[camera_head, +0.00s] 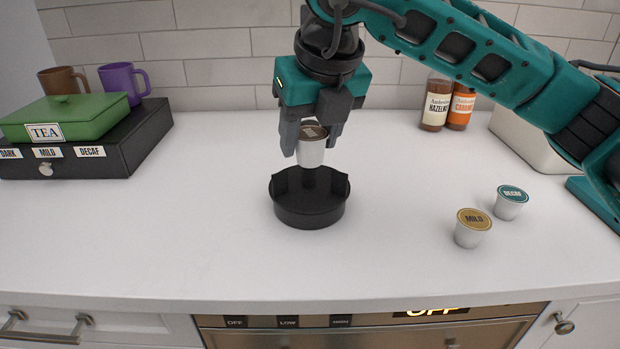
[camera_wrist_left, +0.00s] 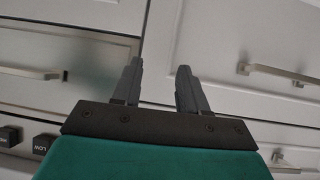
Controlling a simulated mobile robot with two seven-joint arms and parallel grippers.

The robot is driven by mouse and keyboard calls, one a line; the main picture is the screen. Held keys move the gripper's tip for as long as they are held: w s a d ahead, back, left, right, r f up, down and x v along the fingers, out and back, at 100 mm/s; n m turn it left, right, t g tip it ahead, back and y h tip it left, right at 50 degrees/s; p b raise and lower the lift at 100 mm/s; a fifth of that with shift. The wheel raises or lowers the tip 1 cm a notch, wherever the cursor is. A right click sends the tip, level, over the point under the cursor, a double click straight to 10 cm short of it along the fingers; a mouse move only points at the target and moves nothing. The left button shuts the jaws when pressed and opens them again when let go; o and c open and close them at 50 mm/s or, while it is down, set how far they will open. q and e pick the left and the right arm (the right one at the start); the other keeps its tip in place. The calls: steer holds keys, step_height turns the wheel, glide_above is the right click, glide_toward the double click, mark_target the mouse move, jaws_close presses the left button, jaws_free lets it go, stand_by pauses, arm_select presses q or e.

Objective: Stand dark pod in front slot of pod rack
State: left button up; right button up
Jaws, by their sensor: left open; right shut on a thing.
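The dark pod (camera_head: 311,152), a white cup with a brown lid, is held upright by my right gripper (camera_head: 313,140), which is shut on it. It is above the black round pod rack (camera_head: 310,212) on the counter. The rack has raised dividers inside; the pod appears over its rear part, and I cannot tell which slot lies under it. My left gripper is not in the head view. In the left wrist view my left gripper (camera_wrist_left: 158,88) is open and empty, with cabinet fronts beyond it.
A MILD pod (camera_head: 472,228) and a DECAF pod (camera_head: 510,203) stand on the counter at right. A black drawer box (camera_head: 125,145) with a green tea box (camera_head: 65,118) and mugs is at left. Syrup bottles (camera_head: 436,105) stand at the back. The counter around the rack is clear.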

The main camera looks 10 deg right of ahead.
mark_target(313, 165)
step_height(313, 165, down, 6)
steer(key=shift+f, duration=0.3)
steer(key=shift+b, duration=0.35)
steer(key=shift+f, duration=0.2)
steer(key=o, duration=0.7)
steer(key=shift+r, duration=0.15)
